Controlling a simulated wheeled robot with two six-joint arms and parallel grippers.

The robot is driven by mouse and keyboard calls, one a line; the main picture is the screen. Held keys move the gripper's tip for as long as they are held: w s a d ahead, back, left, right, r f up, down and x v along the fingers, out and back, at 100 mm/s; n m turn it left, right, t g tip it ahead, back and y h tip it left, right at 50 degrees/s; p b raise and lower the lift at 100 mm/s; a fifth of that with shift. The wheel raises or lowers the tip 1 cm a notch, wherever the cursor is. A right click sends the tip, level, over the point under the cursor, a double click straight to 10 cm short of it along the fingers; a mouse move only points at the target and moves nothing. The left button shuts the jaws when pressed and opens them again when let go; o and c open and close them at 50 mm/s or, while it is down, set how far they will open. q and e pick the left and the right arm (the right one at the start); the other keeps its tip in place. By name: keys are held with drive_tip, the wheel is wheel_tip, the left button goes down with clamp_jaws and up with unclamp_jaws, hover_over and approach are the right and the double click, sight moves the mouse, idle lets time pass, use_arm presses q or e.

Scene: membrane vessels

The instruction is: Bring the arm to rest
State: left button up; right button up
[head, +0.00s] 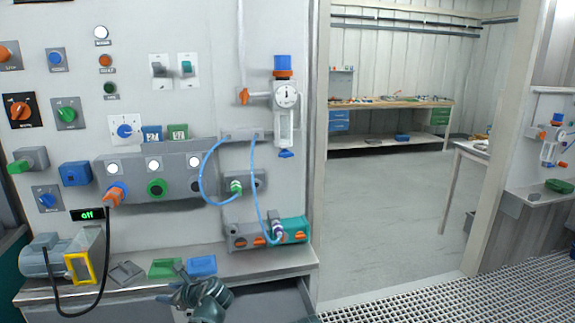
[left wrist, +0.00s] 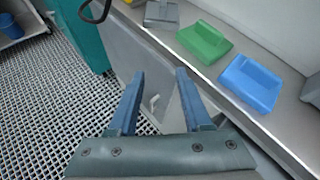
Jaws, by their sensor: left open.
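My left gripper (head: 172,284) shows at the bottom of the head view, in front of the bench edge and below the green and blue trays. In the left wrist view its two blue fingers (left wrist: 160,74) are spread apart with nothing between them. Beyond the fingers are a grey cabinet front with a pale handle and the grating floor. Its fingers appear apart from the bench. My right gripper is in neither view.
A green tray (left wrist: 204,42), a blue tray (left wrist: 250,83) and a grey tray (left wrist: 163,12) lie on the bench ledge. A motor (head: 55,257) with a black cable stands at left. An open drawer (head: 270,304) is at right. Blue hoses (head: 203,181) hang on the panel.

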use_arm(q)
drive_tip(key=s+d+f+n+g+h, duration=0.1)
drive_tip(key=s+d+f+n, duration=0.1)
drive_tip(key=d+n, duration=0.1)
drive_tip(key=s+d+f+n+h, duration=0.2)
drive_tip(key=s+d+f+n, duration=0.1)
drive_tip(key=d, duration=0.2)
drive_tip(key=s+d+f+n+g+h, duration=0.1)
drive_tip(key=s+d+f+n, duration=0.1)
drive_tip(key=d, duration=0.3)
drive_tip(key=shift+s+f+n+g+h, duration=0.3)
drive_tip(key=shift+s+f+n, duration=0.1)
drive_tip(key=shift+s+n, duration=0.35)
drive_tip(key=s+d+f+n+g+h, duration=0.2)
drive_tip(key=s+d+n, duration=0.2)
drive_tip(key=s+d, duration=0.25)
drive_tip(key=s+d+f+n+g+h, duration=0.2)
drive_tip(key=s+d+n+h, duration=0.1)
drive_tip(key=s+d+n, duration=0.4)
wheel_tip(320, 180, up, 14)
drive_tip(key=w+m+p, duration=0.1)
drive_tip(key=m+p, duration=0.1)
drive_tip(key=p, duration=1.1)
drive_tip(key=shift+d+f, duration=0.25)
drive_tip(key=shift+d, duration=0.1)
